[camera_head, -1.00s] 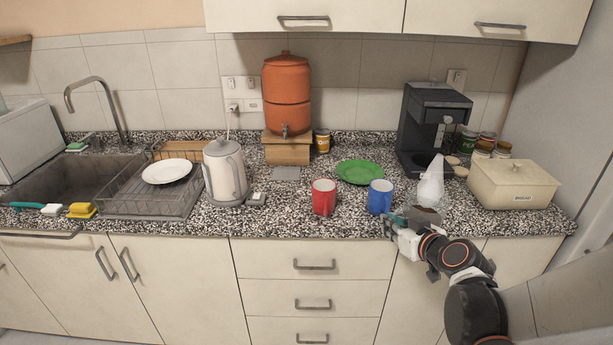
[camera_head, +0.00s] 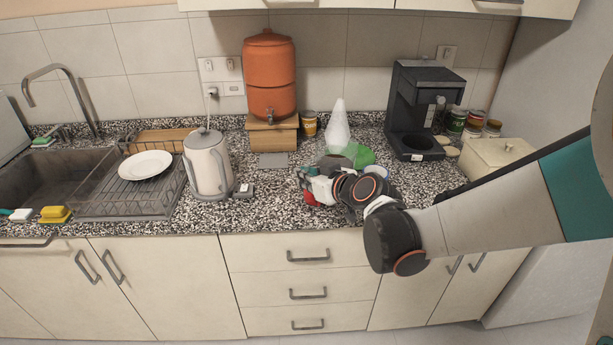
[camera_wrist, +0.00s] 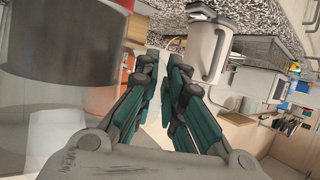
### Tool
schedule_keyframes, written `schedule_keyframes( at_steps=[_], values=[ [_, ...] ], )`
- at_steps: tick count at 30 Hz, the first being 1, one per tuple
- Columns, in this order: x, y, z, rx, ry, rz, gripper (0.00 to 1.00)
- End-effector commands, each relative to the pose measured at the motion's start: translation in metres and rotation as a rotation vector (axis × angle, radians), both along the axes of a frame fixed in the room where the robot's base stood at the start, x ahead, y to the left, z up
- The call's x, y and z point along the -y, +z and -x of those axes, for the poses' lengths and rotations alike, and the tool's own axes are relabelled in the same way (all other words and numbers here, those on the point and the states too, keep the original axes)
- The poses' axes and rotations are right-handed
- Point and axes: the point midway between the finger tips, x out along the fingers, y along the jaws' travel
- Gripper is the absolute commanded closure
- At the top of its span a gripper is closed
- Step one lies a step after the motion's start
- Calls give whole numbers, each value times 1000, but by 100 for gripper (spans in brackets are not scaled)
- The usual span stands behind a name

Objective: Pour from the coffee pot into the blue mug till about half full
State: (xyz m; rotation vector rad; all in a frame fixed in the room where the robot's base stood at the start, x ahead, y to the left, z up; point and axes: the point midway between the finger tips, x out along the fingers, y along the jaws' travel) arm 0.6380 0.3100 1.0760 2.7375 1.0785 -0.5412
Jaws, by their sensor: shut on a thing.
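My gripper (camera_head: 310,182) is over the counter in front of the green plate, and its fingers also show in the wrist view (camera_wrist: 163,68). It is shut on the coffee pot, a clear glass vessel (camera_head: 335,162) with a pale cone-shaped upper part (camera_head: 337,125). In the wrist view, a dark grey band and clear glass (camera_wrist: 50,135) fill the left side; the grip point itself is unclear. The red mug (camera_head: 309,199) shows only in part below the fingers. Liquid level cannot be told.
A white kettle (camera_head: 207,165) stands left of my gripper. The orange dispenser (camera_head: 270,75) on its wooden stand (camera_head: 272,136) is behind. A green plate (camera_head: 360,155), a black coffee machine (camera_head: 420,110) and a cream box (camera_head: 497,158) are to the right.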

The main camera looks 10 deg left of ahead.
Motion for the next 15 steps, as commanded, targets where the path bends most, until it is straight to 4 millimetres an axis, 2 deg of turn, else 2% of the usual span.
schedule_keyframes(
  at_steps=[15],
  values=[
    [0,3,4,-30,2,-34,100]
  ],
)
